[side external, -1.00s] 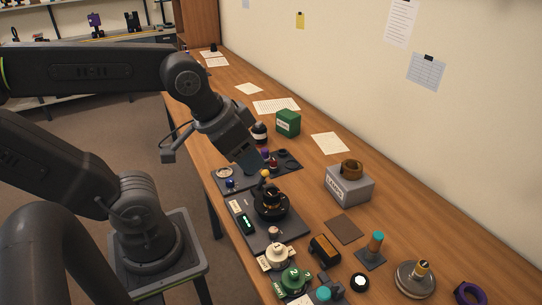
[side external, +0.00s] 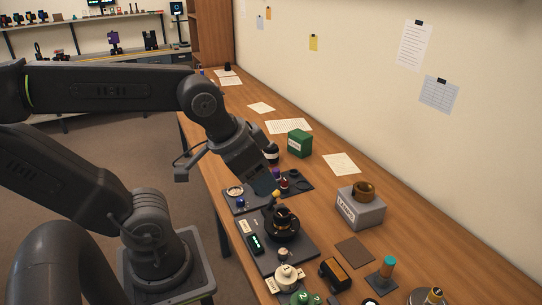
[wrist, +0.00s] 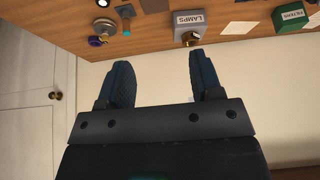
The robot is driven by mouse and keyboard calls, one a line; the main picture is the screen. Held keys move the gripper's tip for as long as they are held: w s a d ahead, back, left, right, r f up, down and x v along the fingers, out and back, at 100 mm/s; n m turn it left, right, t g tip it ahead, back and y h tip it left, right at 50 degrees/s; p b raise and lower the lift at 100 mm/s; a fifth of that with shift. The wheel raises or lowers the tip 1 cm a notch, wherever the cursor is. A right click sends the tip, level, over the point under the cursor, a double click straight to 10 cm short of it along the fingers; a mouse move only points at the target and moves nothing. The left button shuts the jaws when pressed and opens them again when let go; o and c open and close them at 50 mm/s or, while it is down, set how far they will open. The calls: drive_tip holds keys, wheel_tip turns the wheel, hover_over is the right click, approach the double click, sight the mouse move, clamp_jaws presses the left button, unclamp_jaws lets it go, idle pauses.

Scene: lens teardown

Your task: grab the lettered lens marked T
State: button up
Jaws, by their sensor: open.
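A cream round part with dark markings (side external: 286,274) stands in front of the black device. A green round part (side external: 305,299) beside it is cut by the lower edge. No letter T can be read, so I cannot tell which thing is the lens marked T.
A grey LAMPS box (side external: 360,211) with a brown ring on top stands to the right. A green box (side external: 299,143) and a dark jar (side external: 271,153) stand behind. A black block (side external: 334,273) and a teal-topped post (side external: 388,266) are near the front.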

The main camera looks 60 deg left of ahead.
drive_tip(key=o, duration=0.7)
drive_tip(key=shift+c, duration=0.2)
drive_tip(key=w+a+r+n+g+y, duration=0.1)
drive_tip(key=w+a+r+n+y, duration=0.15)
drive_tip(key=w+a+n, duration=0.5)
drive_tip(key=n+g+y, duration=0.2)
drive_tip(key=n+g, duration=0.2)
drive_tip(key=n, duration=0.5)
hover_over(272, 143)
drive_tip(key=d, duration=0.5)
wheel_tip(272, 143, down, 14)
drive_tip(key=x, duration=0.9)
drive_tip(key=shift+a, duration=0.3)
drive_tip(key=shift+s+x, duration=0.2)
drive_tip(key=shift+x, duration=1.2)
drive_tip(key=shift+s+x, duration=0.2)
drive_tip(key=shift+x, duration=1.2)
